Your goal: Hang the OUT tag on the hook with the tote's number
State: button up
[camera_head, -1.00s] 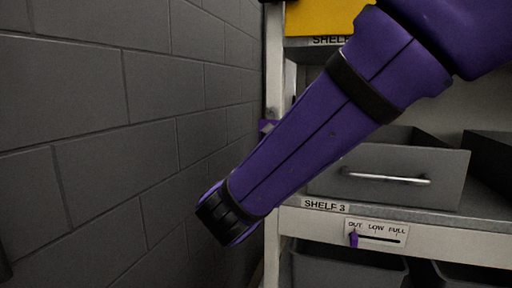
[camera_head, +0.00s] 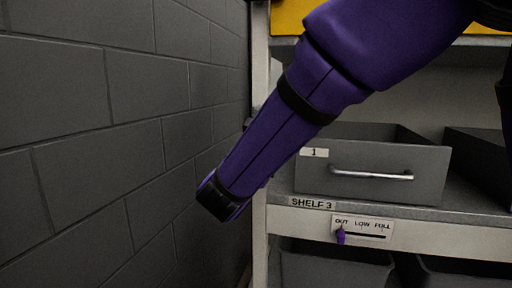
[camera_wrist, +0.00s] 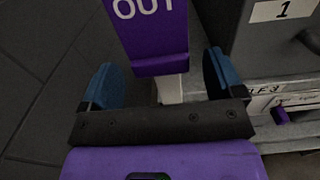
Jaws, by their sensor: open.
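The purple OUT tag (camera_wrist: 148,28) shows in the wrist view, upright with white lettering. It lies ahead of and between the two blue fingers of my gripper (camera_wrist: 163,78). The fingers are apart, with a gap on either side of the tag's lower end. What holds the tag up is out of frame. The grey tote (camera_head: 420,178) stands on shelf 3 with a white label, 1 (camera_head: 314,153); its label also shows in the wrist view (camera_wrist: 283,10). I see no hook clearly. In the head view my arm hides the gripper and the tag.
The SHELF 3 edge (camera_head: 290,216) carries an OUT/LOW/FULL slider (camera_head: 365,233), its purple knob (camera_head: 340,236) at OUT. A grey block wall (camera_head: 90,150) stands close on the left. More totes stand to the right and below; a yellow bin (camera_head: 290,16) is above.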

jog(key=shift+w+d, duration=0.2)
jog(key=shift+w, duration=0.3)
dwell(0.6)
jog(key=c, duration=1.3)
jog(key=shift+c, duration=0.2)
jog(key=shift+s+a, duration=0.25)
jog(key=shift+s, duration=0.35)
jog(key=v, duration=0.2)
jog(key=shift+s+a, duration=0.1)
jog(key=shift+s, duration=0.15)
